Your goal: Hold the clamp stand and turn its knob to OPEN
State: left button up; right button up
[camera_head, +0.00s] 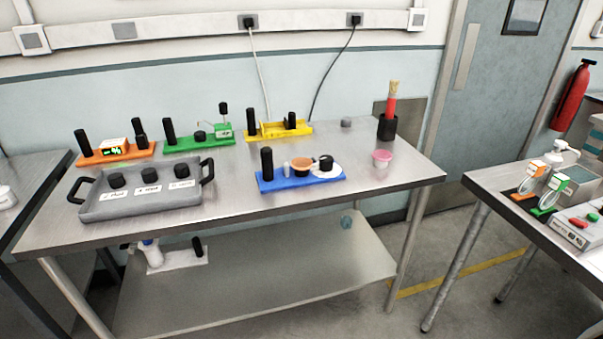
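No label reading OPEN is legible, and I cannot tell for sure which module is the clamp stand. The green module (198,140) at the back of the table has a tall black post handle (169,132), a low black knob (200,135) and a thin upright rod with a black top (223,108) at its right end. A white-based unit (178,262) on the lower shelf has a white and blue part and a black post; the tabletop partly hides it. Neither of my grippers is in view.
The table's right front is clear.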

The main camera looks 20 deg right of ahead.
aim_at(325, 161)
jog(key=i+l, duration=0.45)
jog(key=l, duration=0.15)
jog(key=i+l, duration=0.5)
